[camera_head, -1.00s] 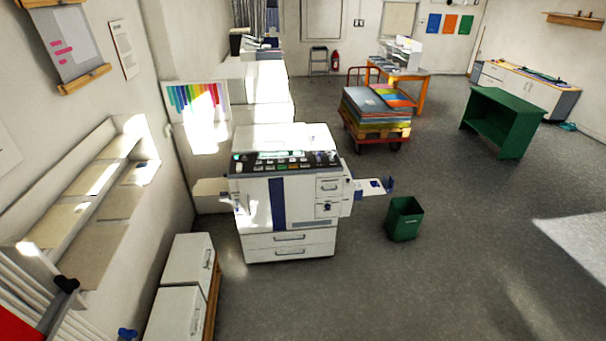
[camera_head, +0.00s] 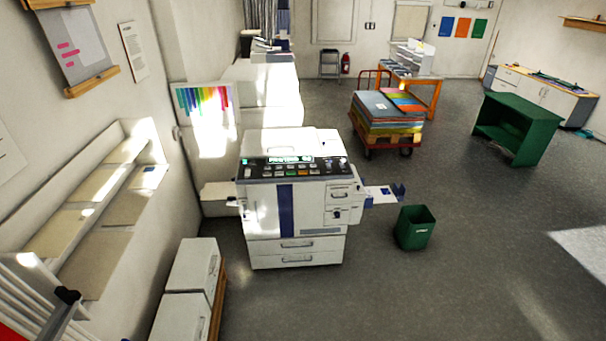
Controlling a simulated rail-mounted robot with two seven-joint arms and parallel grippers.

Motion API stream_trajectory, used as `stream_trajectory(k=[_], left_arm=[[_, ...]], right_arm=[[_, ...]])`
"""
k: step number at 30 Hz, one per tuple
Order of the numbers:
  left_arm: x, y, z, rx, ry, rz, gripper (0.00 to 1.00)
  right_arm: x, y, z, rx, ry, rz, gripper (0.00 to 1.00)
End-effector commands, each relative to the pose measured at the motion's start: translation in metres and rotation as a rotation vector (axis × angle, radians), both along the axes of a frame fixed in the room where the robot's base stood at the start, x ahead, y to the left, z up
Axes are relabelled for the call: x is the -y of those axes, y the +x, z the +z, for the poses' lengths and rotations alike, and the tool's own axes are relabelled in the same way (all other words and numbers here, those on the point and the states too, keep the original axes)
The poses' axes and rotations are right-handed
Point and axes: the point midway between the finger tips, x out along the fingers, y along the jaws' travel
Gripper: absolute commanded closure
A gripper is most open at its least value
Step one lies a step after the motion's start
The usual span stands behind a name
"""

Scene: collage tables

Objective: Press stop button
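A large white printing machine (camera_head: 264,221) with a blue vertical stripe stands in the middle of the view. Its dark control panel (camera_head: 256,172) runs along the top front edge, with a small lit display and a row of coloured buttons, some red and some green. The buttons are too small to read, so I cannot tell which one is the stop button. Neither of my grippers is in view.
White cabinets (camera_head: 188,270) stand at the lower left by the wall shelf (camera_head: 95,230). A green bin (camera_head: 414,230) stands right of the machine. A red cart with stacked sheets (camera_head: 387,118) and a green shelf (camera_head: 517,127) are farther back. The floor in front is clear.

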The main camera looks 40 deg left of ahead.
Motion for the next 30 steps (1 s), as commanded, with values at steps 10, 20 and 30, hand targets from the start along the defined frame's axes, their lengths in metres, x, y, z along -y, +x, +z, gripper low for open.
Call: stream_trajectory(k=[10,20,30], left_arm=[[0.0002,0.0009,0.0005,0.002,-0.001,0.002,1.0],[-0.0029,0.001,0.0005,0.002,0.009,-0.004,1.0],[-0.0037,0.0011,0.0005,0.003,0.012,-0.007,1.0]], right_arm=[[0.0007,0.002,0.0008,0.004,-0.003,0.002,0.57],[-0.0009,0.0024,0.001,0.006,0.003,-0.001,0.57],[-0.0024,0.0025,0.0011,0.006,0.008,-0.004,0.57]])
